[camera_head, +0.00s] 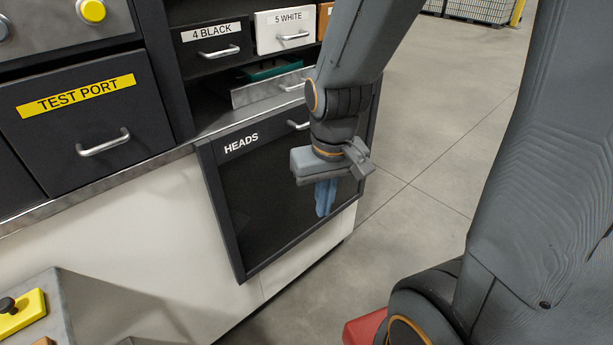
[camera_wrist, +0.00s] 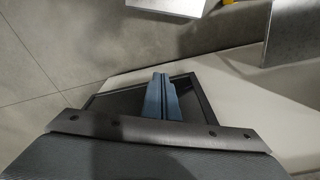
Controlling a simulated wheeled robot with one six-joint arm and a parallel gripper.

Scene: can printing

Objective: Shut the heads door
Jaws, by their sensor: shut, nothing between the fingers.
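The heads door (camera_head: 270,205) is a dark panel in a black frame, marked HEADS in white, with a silver handle (camera_head: 298,125) near its top edge. It sits low against the white cabinet front, below an uncovered opening (camera_head: 215,105). Part of the door is hidden behind my wrist. My gripper (camera_head: 323,210) points down in front of the door's right half, its blue fingers together and empty. I cannot tell whether they touch the panel. In the wrist view, the closed fingers (camera_wrist: 158,78) show against the door's dark frame (camera_wrist: 203,100).
A metal-fronted tray (camera_head: 265,88) with something green sits in the opening. Above are drawers marked 4 BLACK (camera_head: 212,45) and 5 WHITE (camera_head: 285,30). The TEST PORT drawer (camera_head: 85,120) is at left. A grey stand (camera_head: 85,310) is at lower left.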

